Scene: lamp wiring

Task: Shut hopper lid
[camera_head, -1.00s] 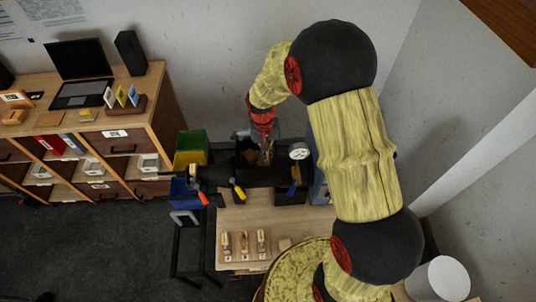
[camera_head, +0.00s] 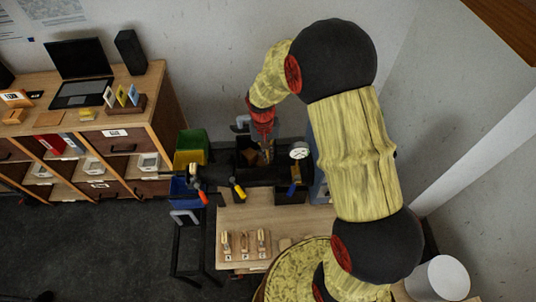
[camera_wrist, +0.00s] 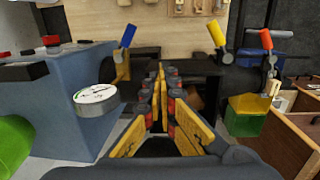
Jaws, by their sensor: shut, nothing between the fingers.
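The hopper (camera_head: 243,158) is a dark, open-topped box with brown matter inside, at the middle of the workbench machine in the head view. A dark, partly hidden shape with brown in it shows behind my fingers in the wrist view. I cannot clearly make out the lid; a small grey part (camera_head: 241,123) at the hopper's back may belong to it. My gripper (camera_head: 267,157) points down at the hopper's right part. Its yellow fingers come together in the wrist view (camera_wrist: 160,72), shut and empty. I cannot tell whether they touch the hopper.
A round white gauge (camera_head: 299,150) stands right of the hopper. Green (camera_head: 190,150) and blue bins stand left. A wooden board with several small parts (camera_head: 244,242) lies in front.

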